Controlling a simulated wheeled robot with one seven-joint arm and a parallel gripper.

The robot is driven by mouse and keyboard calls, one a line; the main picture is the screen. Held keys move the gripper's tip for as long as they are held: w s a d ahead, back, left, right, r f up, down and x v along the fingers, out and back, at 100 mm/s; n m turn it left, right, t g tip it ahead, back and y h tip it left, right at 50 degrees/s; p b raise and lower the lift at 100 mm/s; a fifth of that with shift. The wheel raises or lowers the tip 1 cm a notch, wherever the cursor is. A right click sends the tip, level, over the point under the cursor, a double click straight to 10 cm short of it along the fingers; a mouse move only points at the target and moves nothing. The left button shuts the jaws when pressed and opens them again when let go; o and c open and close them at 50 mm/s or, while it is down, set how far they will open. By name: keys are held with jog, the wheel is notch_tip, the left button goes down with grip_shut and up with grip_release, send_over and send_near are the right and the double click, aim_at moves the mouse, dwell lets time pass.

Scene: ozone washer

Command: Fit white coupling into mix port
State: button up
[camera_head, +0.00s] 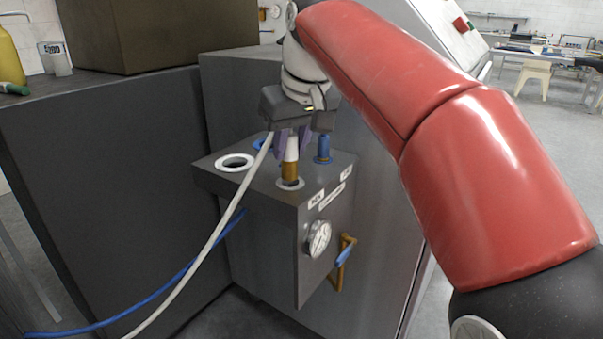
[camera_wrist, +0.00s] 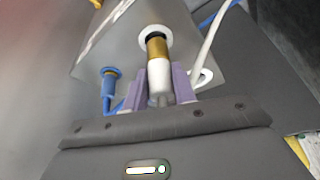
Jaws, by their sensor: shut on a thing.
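The white coupling (camera_head: 292,148) has a white body, a brass lower end and a white hose. My gripper (camera_head: 291,141) is shut on its white body, purple fingers on either side. The coupling is about upright over the front port (camera_head: 290,185), which has a pale ring. The brass end lines up with this port and reaches its opening; how deep it sits cannot be told. In the wrist view, the coupling (camera_wrist: 159,76) lies between my fingers (camera_wrist: 158,88), its brass end pointing at the white-ringed port (camera_wrist: 141,37). The label by the port is too small to read surely.
A blue coupling (camera_head: 323,147) stands in the port to the right. An empty white-ringed port (camera_head: 235,162) is to the left. A gauge (camera_head: 318,238) and a blue-handled valve (camera_head: 345,254) are on the front face. The white hose (camera_head: 216,235) crosses a blue hose (camera_head: 160,294).

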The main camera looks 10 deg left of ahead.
aim_at(293, 157)
notch_tip(293, 157, down, 4)
jog(key=b, duration=0.3)
jog(key=shift+f, duration=0.1)
jog(key=shift+r, duration=0.2)
jog(key=shift+f, duration=0.15)
jog(key=o, duration=1)
jog(key=shift+o, duration=0.2)
